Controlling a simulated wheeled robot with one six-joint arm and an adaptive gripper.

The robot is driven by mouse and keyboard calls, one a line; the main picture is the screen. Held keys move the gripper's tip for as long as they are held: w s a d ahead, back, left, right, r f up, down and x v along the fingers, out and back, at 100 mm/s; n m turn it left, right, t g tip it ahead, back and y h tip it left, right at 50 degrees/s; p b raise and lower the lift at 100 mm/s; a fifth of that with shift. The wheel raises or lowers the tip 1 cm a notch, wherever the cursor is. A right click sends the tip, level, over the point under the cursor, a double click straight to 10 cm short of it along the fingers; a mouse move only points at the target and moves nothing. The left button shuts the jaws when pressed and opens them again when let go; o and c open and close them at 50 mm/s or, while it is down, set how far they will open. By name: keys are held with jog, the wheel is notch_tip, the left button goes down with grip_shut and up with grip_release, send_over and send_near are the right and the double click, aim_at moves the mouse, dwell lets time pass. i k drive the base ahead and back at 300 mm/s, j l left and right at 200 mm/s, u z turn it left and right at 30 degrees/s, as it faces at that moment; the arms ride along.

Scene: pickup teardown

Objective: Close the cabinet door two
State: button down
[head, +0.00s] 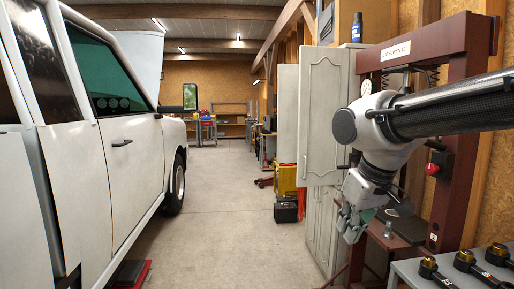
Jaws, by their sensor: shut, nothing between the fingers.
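A pale grey cabinet stands right of the aisle in the head view. One upper door with an arched panel (323,115) faces me, and a small handle shows at its left edge. Another pale upper door (287,128) stands out to its left, swung open into the aisle. The lower doors (321,228) look shut. No number shows on any door, so I cannot tell which is door two. My gripper (350,228) is shut and empty, pointing down in front of the lower cabinet at the right, below the upper doors. It appears apart from them.
A dark red press frame (455,150) stands close at the right, partly behind my arm. A bench (420,272) with black tools is at the lower right. A white pickup (110,130) fills the left. A black case (286,211) sits by the cabinet. The aisle floor (225,215) is clear.

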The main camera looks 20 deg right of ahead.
aim_at(323, 72)
jog(key=i+j+z, duration=0.1)
jog(key=i, duration=0.45)
jog(key=i+j, duration=0.1)
jog(key=i, duration=0.45)
jog(key=i+j+z, duration=0.15)
jog(key=i, duration=0.4)
jog(key=i+j+z, duration=0.25)
jog(key=i+z, duration=0.2)
jog(key=i+j+z, duration=0.4)
jog(key=i+j, duration=0.05)
jog(key=i, duration=0.1)
